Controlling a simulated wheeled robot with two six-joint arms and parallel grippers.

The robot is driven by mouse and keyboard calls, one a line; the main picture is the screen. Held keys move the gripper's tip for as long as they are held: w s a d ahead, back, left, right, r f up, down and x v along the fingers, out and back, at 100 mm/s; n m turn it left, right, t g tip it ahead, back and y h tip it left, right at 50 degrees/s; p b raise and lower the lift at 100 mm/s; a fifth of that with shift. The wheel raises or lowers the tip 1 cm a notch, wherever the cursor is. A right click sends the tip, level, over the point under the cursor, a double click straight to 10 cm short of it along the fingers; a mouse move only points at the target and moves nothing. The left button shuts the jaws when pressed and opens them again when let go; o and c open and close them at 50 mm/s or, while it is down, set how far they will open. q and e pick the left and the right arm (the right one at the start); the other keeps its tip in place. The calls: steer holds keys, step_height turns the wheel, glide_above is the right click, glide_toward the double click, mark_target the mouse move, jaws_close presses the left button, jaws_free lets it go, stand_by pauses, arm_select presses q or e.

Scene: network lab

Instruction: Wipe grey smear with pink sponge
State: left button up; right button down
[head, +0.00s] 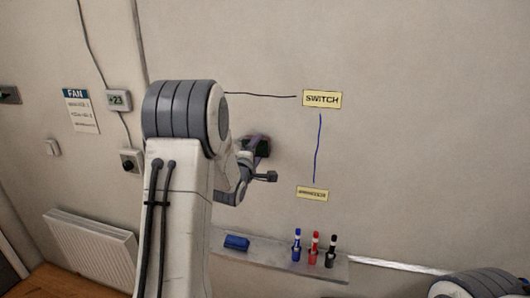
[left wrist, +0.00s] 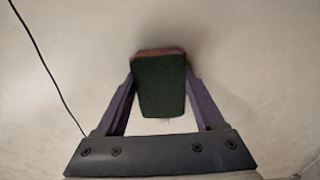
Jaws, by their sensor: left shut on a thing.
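My left gripper (left wrist: 161,96) is shut on a block, the sponge (left wrist: 160,53); its far edge looks dull pink and the side facing the wrist camera is dark green. The sponge's far edge is at or very near the pale wall; I cannot tell whether it touches. In the head view the left gripper (head: 260,150) is at the wall, left of the SWITCH label, partly hidden by my arm. I cannot make out a grey smear for certain in either view. My right gripper is out of view.
Yellow labels, the SWITCH label (head: 322,99) and a lower label (head: 312,193), are joined by a blue line (head: 318,148). A shelf (head: 275,261) below holds a blue block (head: 236,242) and several markers (head: 314,247). A radiator (head: 92,250) is at lower left.

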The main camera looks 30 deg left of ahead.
arm_select(q)
steer(key=shift+s+a, duration=1.05)
steer(key=shift+a, duration=3.4)
steer(key=shift+w+d+b, duration=0.1)
steer(key=shift+w+d, duration=0.1)
steer(key=shift+d, duration=0.5)
steer(key=shift+w+d+b, duration=0.1)
steer(key=shift+w+d, duration=0.1)
steer(key=shift+d, duration=0.5)
steer(key=shift+w+d+b, duration=0.1)
steer(key=shift+w+d, duration=0.1)
steer(key=shift+d, duration=0.5)
